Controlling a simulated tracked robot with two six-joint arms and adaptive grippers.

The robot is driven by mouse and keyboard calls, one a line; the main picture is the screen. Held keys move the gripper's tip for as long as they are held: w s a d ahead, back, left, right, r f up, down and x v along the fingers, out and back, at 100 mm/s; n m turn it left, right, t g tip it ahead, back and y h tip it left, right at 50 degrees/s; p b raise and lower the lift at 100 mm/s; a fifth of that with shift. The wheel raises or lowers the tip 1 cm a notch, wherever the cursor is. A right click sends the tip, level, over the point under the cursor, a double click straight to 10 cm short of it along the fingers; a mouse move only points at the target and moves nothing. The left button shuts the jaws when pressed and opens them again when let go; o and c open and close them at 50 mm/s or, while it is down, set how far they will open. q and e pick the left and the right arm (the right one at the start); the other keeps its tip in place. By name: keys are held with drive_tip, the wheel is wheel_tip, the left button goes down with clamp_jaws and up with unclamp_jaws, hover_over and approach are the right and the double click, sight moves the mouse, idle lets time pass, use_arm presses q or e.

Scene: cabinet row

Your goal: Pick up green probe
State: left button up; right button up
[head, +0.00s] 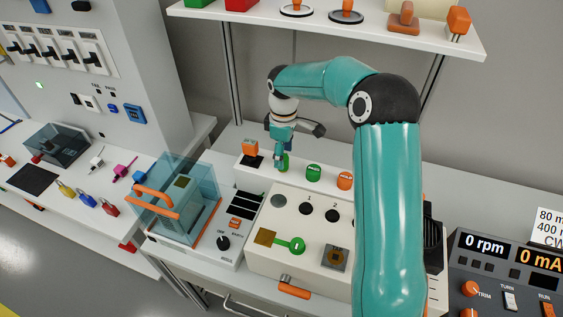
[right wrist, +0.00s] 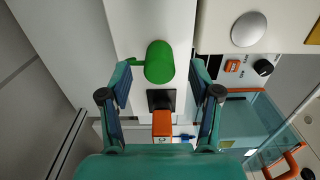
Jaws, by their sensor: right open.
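My right gripper (head: 280,162) reaches down over the white ledge behind the cream panel. A green cylinder (head: 285,161), which looks like the green probe, stands at its fingertips and is partly hidden by them. In the right wrist view the open fingers (right wrist: 161,76) lie on either side of this green cylinder (right wrist: 160,62), with gaps on both sides. A second green piece, a round cap (head: 314,172), stands to the right on the same ledge. My left gripper is not in view.
An orange block on a black base (head: 251,150) stands just left of the gripper; it also shows in the right wrist view (right wrist: 162,124). An orange cap (head: 345,180) stands farther right. A clear blue box (head: 190,185) is at the front left. A loaded shelf (head: 330,25) hangs above.

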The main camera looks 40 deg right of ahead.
drive_tip(key=shift+f, duration=1.2)
clamp_jaws()
drive_tip(key=shift+r, duration=0.15)
